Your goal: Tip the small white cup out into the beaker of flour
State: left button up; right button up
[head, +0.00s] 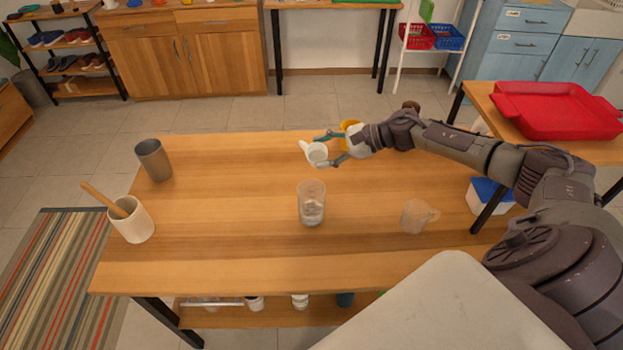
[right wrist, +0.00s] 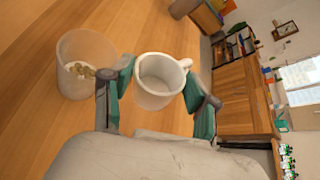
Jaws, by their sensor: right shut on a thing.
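The small white cup (head: 317,154) is held in my right gripper (head: 328,150) above the table, behind the beaker in the head view. In the right wrist view the cup (right wrist: 155,98) sits between the two fingers, with its handle to the right. I cannot tell its exact tilt or what is inside. The clear beaker (head: 311,203) stands upright on the table with pale contents low down. It also shows in the right wrist view (right wrist: 82,50), apart from the cup, with brownish lumps inside. My left gripper is out of view.
A clear jug (head: 416,217) stands to the right of the beaker. A grey tumbler (head: 153,159) and a white pot (head: 133,221) with a wooden utensil stand at the left.

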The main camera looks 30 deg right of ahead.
aim_at(321, 158)
jog(key=s+a+n+t+h+p, duration=0.1)
jog(key=p, duration=0.1)
jog(key=s+a+r+n+t+h+p, duration=0.1)
jog(key=n+p, duration=0.1)
jog(key=p, duration=0.1)
jog(key=shift+s+a, duration=0.25)
jog(key=shift+s+a+r+n+t+h, duration=0.2)
jog(key=shift+n+t+h, duration=0.2)
jog(key=shift+n+t, duration=0.3)
dwell(1.1)
jog(key=shift+f, duration=0.1)
jog(key=shift+s+n+b, duration=0.1)
jog(key=shift+n+b, duration=0.2)
jog(key=shift+b, duration=0.2)
jog(key=shift+a+n+b, duration=0.1)
jog(key=shift+n+b, duration=0.2)
jog(key=shift+b, duration=0.45)
jog(key=shift+s+t+b, duration=0.1)
jog(key=shift+t+b, duration=0.2)
jog(key=shift+b, duration=0.05)
